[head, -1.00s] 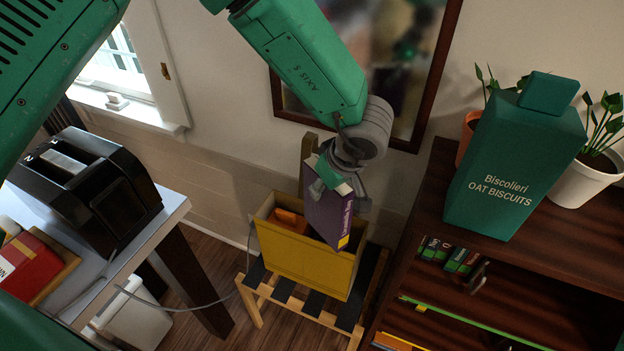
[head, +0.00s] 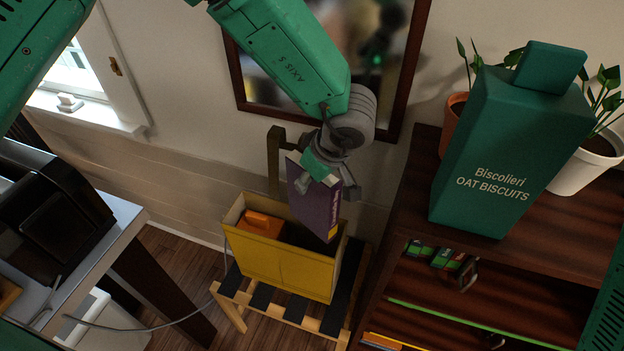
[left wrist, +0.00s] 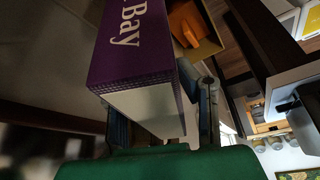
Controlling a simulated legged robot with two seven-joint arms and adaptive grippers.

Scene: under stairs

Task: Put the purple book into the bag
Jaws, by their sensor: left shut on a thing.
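The purple book (head: 316,208) is upright and slightly tilted, its lower end at the opening of the yellow bag (head: 278,266). My left gripper (head: 320,180) is shut on the top part of the book. The book's purple cover (left wrist: 140,42) and pale page edge fill the middle of the left wrist view, between the fingers. The bag stands open on a slatted wooden stool (head: 260,303), with an orange object (head: 262,224) inside at its left. The book's lower end is over the right part of the bag; how deep it reaches is hard to tell. My right gripper is not in view.
A dark wooden shelf (head: 408,215) stands close on the right, with a green biscuit box (head: 500,150) and potted plants on top. A table with a black toaster (head: 50,210) is at the left. A framed mirror (head: 243,80) hangs behind.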

